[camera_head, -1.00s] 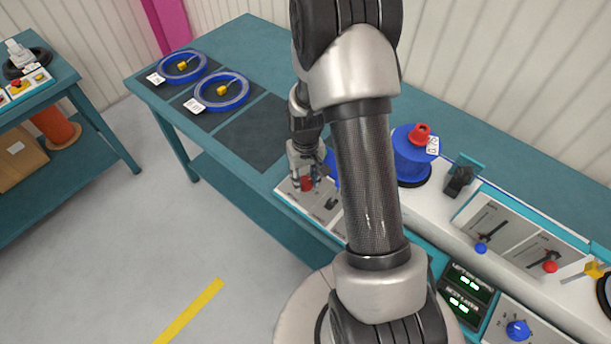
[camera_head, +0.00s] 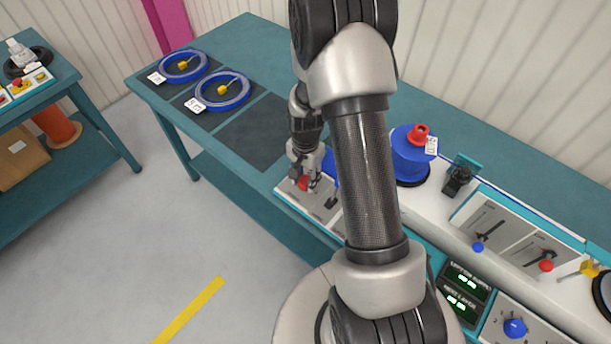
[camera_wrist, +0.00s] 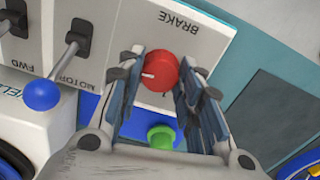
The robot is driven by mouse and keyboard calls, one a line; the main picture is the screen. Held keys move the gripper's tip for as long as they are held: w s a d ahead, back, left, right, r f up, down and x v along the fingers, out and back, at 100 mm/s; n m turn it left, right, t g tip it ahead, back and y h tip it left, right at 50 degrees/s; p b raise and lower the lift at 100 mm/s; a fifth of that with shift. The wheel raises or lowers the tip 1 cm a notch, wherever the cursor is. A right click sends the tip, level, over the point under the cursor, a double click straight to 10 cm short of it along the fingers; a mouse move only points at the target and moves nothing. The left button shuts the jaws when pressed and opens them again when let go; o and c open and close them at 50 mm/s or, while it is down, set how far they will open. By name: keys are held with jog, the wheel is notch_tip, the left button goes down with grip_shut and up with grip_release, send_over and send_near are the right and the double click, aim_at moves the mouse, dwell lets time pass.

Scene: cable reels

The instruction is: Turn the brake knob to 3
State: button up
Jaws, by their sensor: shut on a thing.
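The brake knob (camera_wrist: 159,72) is a red round dial on a pale panel (camera_wrist: 192,50) marked BRAKE in the wrist view. A white pointer line on it points left in that view. A small mark, perhaps a digit, shows on the panel just below the knob; the other scale marks are hidden or unreadable. My gripper (camera_wrist: 157,68) is shut on the knob, with one finger on each side. In the head view, my gripper (camera_head: 305,181) is at the panel's far left end, and the red knob (camera_head: 303,184) shows between its fingers.
A green button (camera_wrist: 160,137) lies on a blue area between my fingers' bases. A blue-tipped lever (camera_wrist: 42,94) stands left of the knob, by MOTOR and FWD labels. A blue reel (camera_head: 410,160) stands behind the panel. Blue coils (camera_head: 222,104) lie on dark mats at the bench's left.

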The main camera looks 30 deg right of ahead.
aim_at(305, 180)
jog(key=shift+m, duration=0.7)
jog(key=o, duration=1.1)
jog(key=shift+c, duration=0.2)
jog(key=shift+r, duration=0.1)
notch_tip(305, 180, up, 12)
